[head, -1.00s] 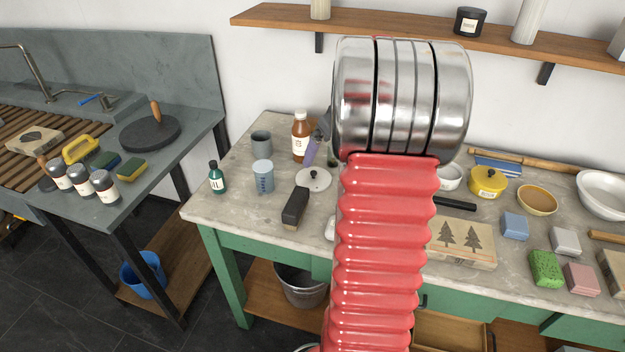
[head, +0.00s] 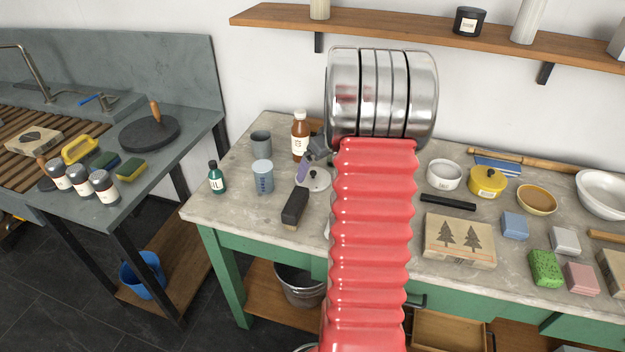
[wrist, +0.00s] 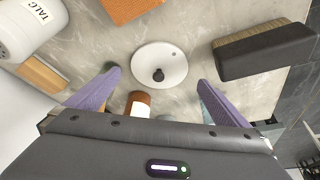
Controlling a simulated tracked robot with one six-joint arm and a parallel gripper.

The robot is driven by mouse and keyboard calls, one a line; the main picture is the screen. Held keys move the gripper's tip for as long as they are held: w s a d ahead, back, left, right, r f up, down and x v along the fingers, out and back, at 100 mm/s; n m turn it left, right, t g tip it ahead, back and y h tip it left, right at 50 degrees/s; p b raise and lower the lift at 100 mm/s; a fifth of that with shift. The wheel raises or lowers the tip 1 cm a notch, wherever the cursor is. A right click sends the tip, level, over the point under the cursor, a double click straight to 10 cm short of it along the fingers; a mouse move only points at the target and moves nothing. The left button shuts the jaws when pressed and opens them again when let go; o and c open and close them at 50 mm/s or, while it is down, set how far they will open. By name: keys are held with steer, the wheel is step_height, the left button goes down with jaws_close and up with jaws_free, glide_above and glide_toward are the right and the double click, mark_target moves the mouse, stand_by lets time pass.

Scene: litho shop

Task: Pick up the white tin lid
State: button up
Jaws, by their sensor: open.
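The white tin lid (wrist: 148,66) is a round disc with a black knob, lying on the stone worktop. In the head view the lid (head: 319,182) is partly covered by my gripper. My gripper (wrist: 159,77) is open and empty, its two purple fingers spread wide with the lid between and beyond their tips in the wrist view. In the head view one purple finger (head: 303,169) shows just above and left of the lid. I cannot tell the exact height gap.
A dark-handled brush (wrist: 264,50) lies beside the lid. A brown bottle (head: 300,137) stands behind it, and a blue-grey cup (head: 263,176) to the left. A talc bottle (wrist: 24,28) and an orange block (wrist: 130,7) show in the wrist view. A white tin (head: 444,175) stands right.

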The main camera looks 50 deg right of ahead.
mark_target(315, 174)
steer(key=shift+x, duration=2.6)
steer(key=shift+w+d, duration=0.15)
steer(key=shift+c, duration=0.5)
steer(key=c, duration=0.7)
steer(key=shift+r, duration=0.15)
steer(key=shift+s+a+r, duration=0.2)
steer(key=shift+a+r, duration=0.2)
steer(key=shift+r, duration=0.1)
step_height(315, 174, up, 10)
steer(key=s+a, duration=0.3)
steer(key=a, duration=0.2)
steer(key=s+a, duration=0.3)
steer(key=a, duration=0.3)
steer(key=s+a, duration=0.2)
steer(key=a, duration=0.4)
steer(key=shift+s+r, duration=0.15)
steer(key=shift+s, duration=0.25)
